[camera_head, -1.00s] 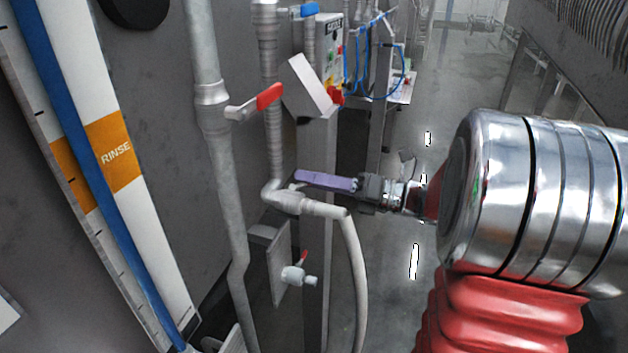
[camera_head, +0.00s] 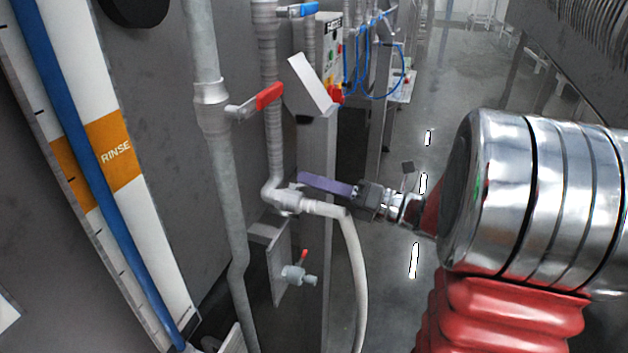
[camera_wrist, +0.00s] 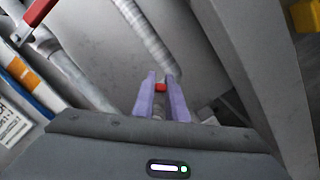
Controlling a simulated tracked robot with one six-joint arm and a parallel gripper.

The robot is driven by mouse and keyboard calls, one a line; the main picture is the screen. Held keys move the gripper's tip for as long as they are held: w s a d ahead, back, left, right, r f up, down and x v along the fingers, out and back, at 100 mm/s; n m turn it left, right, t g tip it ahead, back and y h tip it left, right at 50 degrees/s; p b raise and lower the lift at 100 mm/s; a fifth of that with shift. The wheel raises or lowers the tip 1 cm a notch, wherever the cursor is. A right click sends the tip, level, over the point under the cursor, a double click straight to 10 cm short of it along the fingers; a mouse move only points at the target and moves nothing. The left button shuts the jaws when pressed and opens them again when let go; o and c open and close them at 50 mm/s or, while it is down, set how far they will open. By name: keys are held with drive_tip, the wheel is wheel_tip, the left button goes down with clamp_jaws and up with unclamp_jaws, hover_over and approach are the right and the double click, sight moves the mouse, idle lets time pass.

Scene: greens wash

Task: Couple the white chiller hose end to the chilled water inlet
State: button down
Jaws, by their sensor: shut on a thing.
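My gripper (camera_head: 305,180), with purple fingers, is at the joint between a grey ribbed pipe's elbow (camera_head: 272,190) and the white hose end (camera_head: 325,208). It is shut on the white hose end; the near finger hides the grip in the head view. The white hose (camera_head: 357,285) bends down from this end and hangs. The hose end lies in line with the elbow and seems to meet it; I cannot tell whether it is locked. In the wrist view the fingers (camera_wrist: 161,85) have a small red part between their tips. No label marks the chilled water inlet.
A small valve (camera_head: 295,274) with a red handle is on a bracket below. A red-levered valve (camera_head: 255,102) sits on the left pipe (camera_head: 215,140). A grey post (camera_head: 316,160) and control box (camera_head: 328,60) stand behind.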

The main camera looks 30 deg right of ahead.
idle(0.3)
drive_tip(key=c, duration=1.8)
unclamp_jaws()
drive_tip(key=shift+o, duration=0.2)
drive_tip(key=v, duration=1.4)
drive_tip(key=shift+f, duration=0.2)
drive_tip(key=shift+a, duration=0.15)
